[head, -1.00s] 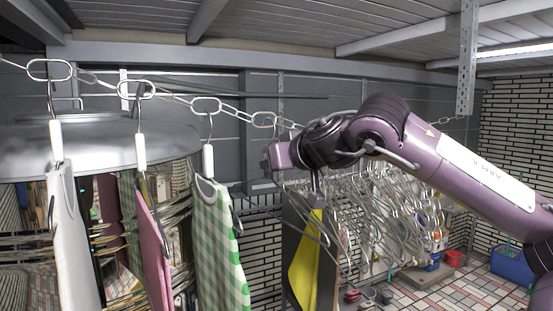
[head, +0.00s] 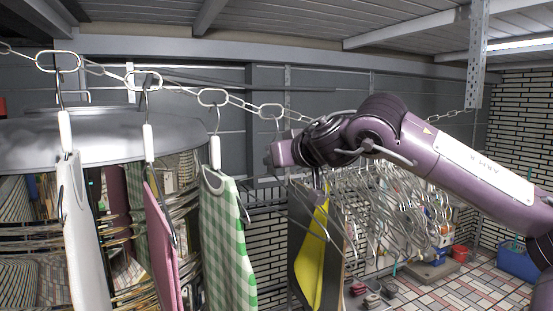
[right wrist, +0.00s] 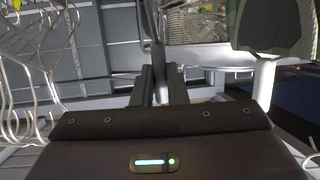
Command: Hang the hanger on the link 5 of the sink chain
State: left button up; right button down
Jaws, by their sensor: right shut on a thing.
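The sink chain (head: 212,97) runs across the head view, sloping down to the right behind my right arm. My right gripper (head: 272,156) is just below the chain, to the right of the green checked cloth's hanger. It is shut on a thin wire hanger (head: 278,131), whose upper wire rises toward a chain link (head: 270,112). I cannot tell whether the hook is through that link or only in front of it. In the right wrist view a thin dark rod (right wrist: 158,55) stands between the fingers. The hanger's lower part blends with the hangers behind. My left gripper is out of view.
A white cloth (head: 77,230), a pink cloth (head: 160,235) and a green checked cloth (head: 228,240) hang from the chain on the left. A yellow cloth (head: 312,265) and many wire hangers (head: 385,210) hang behind and below my right arm. A rounded grey hood (head: 100,140) is behind the left cloths.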

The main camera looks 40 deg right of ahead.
jog(key=c, duration=1.4)
grip_release()
jog(key=shift+o, duration=0.2)
jog(key=shift+s+b, duration=0.3)
jog(key=shift+b, duration=0.05)
jog(key=b+v, duration=0.3)
jog(key=v, duration=0.3)
jog(key=shift+s+a, duration=0.1)
jog(key=shift+s, duration=0.2)
jog(key=shift+s+r+b, duration=0.25)
jog(key=shift+s+b, duration=0.05)
jog(key=shift+s, duration=0.05)
jog(key=shift+w, duration=0.15)
